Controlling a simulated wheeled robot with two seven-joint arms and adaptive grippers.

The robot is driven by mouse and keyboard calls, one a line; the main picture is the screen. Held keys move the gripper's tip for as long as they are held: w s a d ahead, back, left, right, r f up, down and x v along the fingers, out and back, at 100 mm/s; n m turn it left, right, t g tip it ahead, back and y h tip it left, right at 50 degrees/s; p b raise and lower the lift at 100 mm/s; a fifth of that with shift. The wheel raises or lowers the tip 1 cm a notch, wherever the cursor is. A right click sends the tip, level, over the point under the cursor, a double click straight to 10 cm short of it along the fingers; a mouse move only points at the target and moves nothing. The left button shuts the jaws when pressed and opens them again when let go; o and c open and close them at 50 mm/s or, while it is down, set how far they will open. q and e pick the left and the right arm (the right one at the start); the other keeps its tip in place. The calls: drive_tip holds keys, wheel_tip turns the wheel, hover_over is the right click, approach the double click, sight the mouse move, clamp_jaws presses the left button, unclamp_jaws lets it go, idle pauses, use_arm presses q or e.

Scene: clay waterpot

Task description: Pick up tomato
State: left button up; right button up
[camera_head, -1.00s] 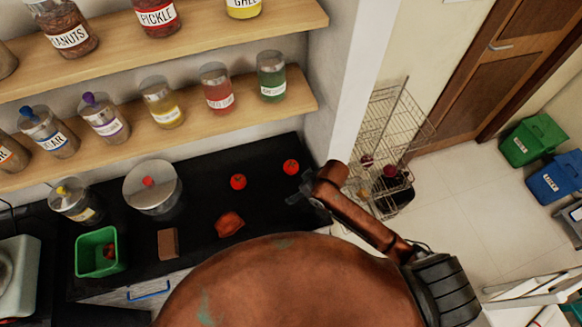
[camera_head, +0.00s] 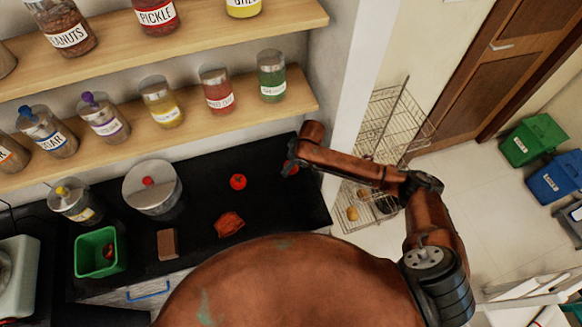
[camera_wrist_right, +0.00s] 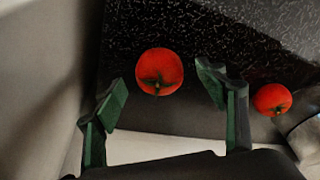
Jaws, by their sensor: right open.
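Two red tomatoes sit on the black counter (camera_head: 200,205). The left tomato (camera_head: 238,182) is in clear view. The right tomato (camera_head: 289,170) is partly hidden by my right gripper (camera_head: 297,164) in the head view. In the right wrist view, one tomato (camera_wrist_right: 160,70), green stem toward me, lies ahead of and between the spread fingertips of my right gripper (camera_wrist_right: 163,83). The fingers look apart from it. The other tomato (camera_wrist_right: 272,99) lies to the right, outside the fingers. My left gripper is not in view.
A shelf of jars (camera_head: 205,120) hangs above. A wire rack (camera_head: 398,125) stands right of the wall edge.

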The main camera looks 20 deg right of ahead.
drive_tip(key=shift+x, duration=1.4)
drive_tip(key=shift+c, duration=0.3)
drive_tip(key=c, duration=1.2)
drive_tip(key=shift+r, duration=0.1)
drive_tip(key=shift+c, duration=0.2)
drive_tip(key=shift+r, duration=0.5)
wheel_tip(320, 180, up, 2)
drive_tip(key=shift+r, duration=0.2)
drive_tip(key=s+a+r, duration=0.1)
drive_tip(key=s+r, duration=0.3)
drive_tip(key=s, duration=0.3)
drive_tip(key=s+a+r+p, duration=0.1)
drive_tip(key=s+r, duration=0.4)
drive_tip(key=s, duration=0.1)
drive_tip(key=shift+s+a+r, duration=0.25)
drive_tip(key=shift+s+a, duration=0.15)
